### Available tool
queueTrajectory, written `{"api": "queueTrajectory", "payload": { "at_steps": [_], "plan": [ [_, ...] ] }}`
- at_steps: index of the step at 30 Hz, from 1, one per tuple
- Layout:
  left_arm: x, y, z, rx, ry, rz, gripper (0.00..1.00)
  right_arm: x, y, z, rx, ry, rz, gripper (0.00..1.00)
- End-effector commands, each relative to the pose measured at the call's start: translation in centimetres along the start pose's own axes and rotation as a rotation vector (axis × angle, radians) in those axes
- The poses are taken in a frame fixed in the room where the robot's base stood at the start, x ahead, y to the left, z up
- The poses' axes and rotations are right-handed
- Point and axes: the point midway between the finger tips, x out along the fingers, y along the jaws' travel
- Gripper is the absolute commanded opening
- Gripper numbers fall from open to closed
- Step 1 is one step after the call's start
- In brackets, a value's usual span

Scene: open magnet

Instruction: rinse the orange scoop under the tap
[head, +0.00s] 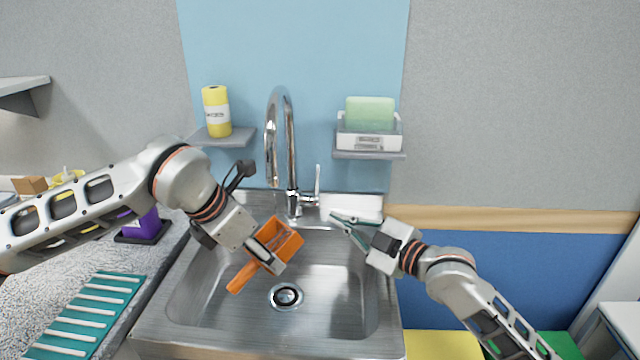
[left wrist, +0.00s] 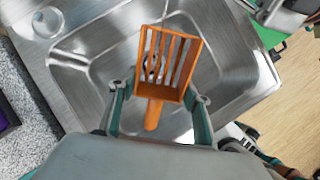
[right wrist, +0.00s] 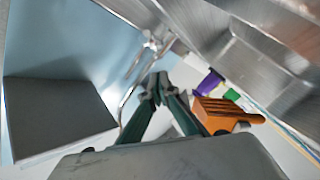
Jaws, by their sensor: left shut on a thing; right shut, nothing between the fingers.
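The orange scoop (head: 287,236) is held over the sink basin, below and near the tap's spout, its handle pointing down-left. My left gripper (left wrist: 157,102) is shut on the scoop near where its handle meets its slotted bowl. The scoop also shows in the left wrist view (left wrist: 172,65) and right wrist view (right wrist: 222,110). The chrome tap (head: 291,150) stands at the sink's back, with its lever (head: 317,182) upright on the right. I make out no clear water stream. My right gripper (head: 334,216) is shut and empty, just right of the tap's base; contact with the lever is not visible.
The steel sink (head: 345,325) has a drain (head: 286,296) in its floor. A yellow bottle (head: 216,110) stands on the left shelf. A green sponge (head: 370,114) sits in a white holder (head: 369,142) on the right. A teal rack (head: 85,318) lies on the left counter.

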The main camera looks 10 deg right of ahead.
Motion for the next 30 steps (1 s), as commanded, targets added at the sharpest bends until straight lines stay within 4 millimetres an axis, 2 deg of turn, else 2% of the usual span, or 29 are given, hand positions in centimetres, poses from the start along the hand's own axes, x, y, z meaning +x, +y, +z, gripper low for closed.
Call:
{"api": "queueTrajectory", "payload": {
  "at_steps": [6, 15, 23, 26, 30],
  "plan": [
    [0.0, 0.0, 0.0, 0.000, 0.000, 0.000, 0.26, -0.8, -1.2, -1.4, -0.310, -0.065, 0.068, 0.00],
    [0.0, 0.0, 0.0, 0.000, -0.001, 0.000, 0.26, -2.5, -0.5, -3.9, -0.664, -0.154, 0.187, 0.00],
    [0.0, 0.0, 0.0, 0.000, -0.001, 0.000, 0.26, -3.3, 0.3, -5.0, -0.789, -0.194, 0.241, 0.00],
    [0.0, 0.0, 0.0, 0.000, -0.001, 0.000, 0.26, -2.8, 0.5, -5.0, -0.797, -0.197, 0.245, 0.00],
    [0.0, 0.0, 0.0, 0.000, 0.000, 0.000, 0.26, -0.9, 1.1, -4.9, -0.796, -0.196, 0.246, 0.00]
  ]
}}
